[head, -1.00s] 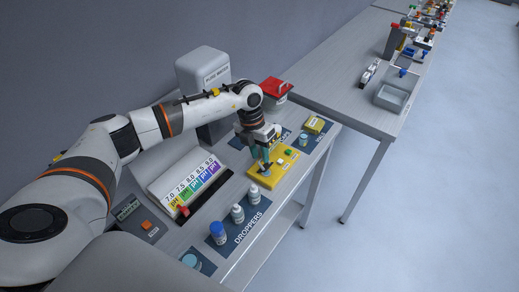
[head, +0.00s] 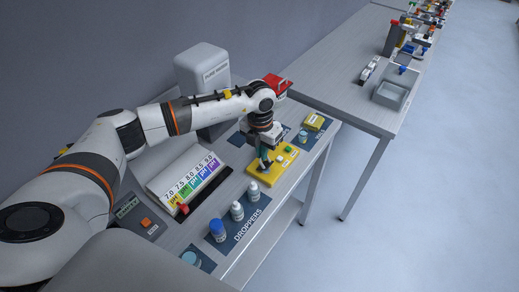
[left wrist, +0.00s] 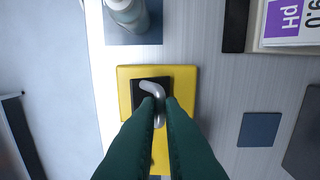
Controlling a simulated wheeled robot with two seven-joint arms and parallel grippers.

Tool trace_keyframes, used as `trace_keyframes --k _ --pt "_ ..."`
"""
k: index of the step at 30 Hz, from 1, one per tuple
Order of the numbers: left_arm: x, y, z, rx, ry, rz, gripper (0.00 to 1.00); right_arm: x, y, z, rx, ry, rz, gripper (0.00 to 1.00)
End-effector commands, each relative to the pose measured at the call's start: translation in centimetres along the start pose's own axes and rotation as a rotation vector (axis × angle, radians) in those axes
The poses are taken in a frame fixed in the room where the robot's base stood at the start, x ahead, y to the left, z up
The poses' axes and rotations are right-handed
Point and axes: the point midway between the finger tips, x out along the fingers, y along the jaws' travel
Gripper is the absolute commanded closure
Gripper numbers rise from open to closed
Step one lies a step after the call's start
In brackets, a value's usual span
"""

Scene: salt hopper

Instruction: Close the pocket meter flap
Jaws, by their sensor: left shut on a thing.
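A yellow unit (head: 266,178), which I take for the pocket meter, lies on the near bench. It has a small green part on top. In the left wrist view its yellow body (left wrist: 186,82) carries a black square patch with a bent grey metal handle (left wrist: 151,88) on it. My left gripper (head: 264,163) reaches down onto the unit's left part. Its dark green fingers (left wrist: 158,102) are shut on the grey handle. The fingers hide part of the black patch and the lower body. I cannot make out a separate flap or its angle. My right gripper is not in view.
Dropper bottles (head: 237,212) stand on a dark mat left of the yellow unit, close to it. A pH colour chart (head: 188,180) stands behind the bottles. A small yellow box (head: 314,122) and a jar (head: 303,137) stand to the right. A red-lidded container (head: 277,87) is farther back.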

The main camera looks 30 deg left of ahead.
Motion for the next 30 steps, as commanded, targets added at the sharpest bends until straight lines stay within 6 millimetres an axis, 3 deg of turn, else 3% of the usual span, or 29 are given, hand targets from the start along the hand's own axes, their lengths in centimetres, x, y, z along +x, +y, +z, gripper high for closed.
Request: trace_keyframes --k 18,30 --pt "1.8 3.4 -0.1 0.003 0.005 -0.496 1.00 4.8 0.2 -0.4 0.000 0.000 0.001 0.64" --pt "2.3 4.1 -0.1 0.000 0.002 -0.644 1.00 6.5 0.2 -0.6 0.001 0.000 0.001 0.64"
